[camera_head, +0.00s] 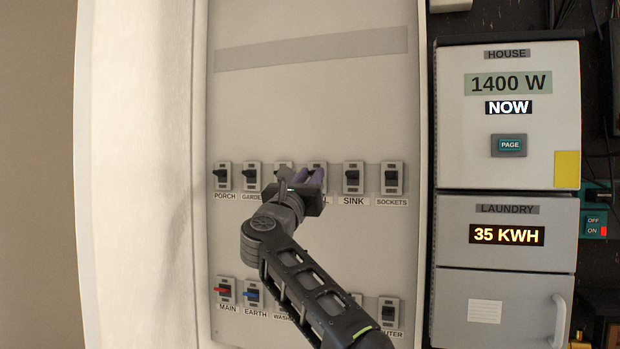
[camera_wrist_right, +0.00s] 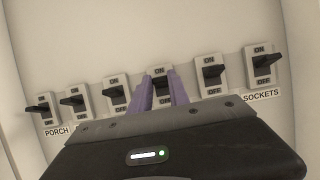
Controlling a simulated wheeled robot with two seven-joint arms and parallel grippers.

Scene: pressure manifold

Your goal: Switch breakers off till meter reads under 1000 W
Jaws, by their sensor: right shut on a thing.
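The house meter (camera_head: 508,84) reads 1400 W with NOW below it. The upper breaker row has PORCH (camera_head: 222,176), GARDEN (camera_head: 251,176), SINK (camera_head: 353,177), SOCKETS (camera_head: 391,178) and two breakers between, whose labels my arm mostly covers. My right gripper (camera_head: 307,179) is at the fourth breaker from the left. In the right wrist view its purple fingers (camera_wrist_right: 164,92) are shut on the lever of that fourth breaker (camera_wrist_right: 158,72), between its ON and OFF marks. The exact lever position is hard to tell. My left gripper is not in view.
The lower row shows MAIN (camera_head: 225,291) with a red lever, EARTH (camera_head: 252,293) with a blue one, and others partly behind my arm. A PAGE button (camera_head: 509,145) is on the house meter. The laundry meter (camera_head: 506,235) reads 35 KWH.

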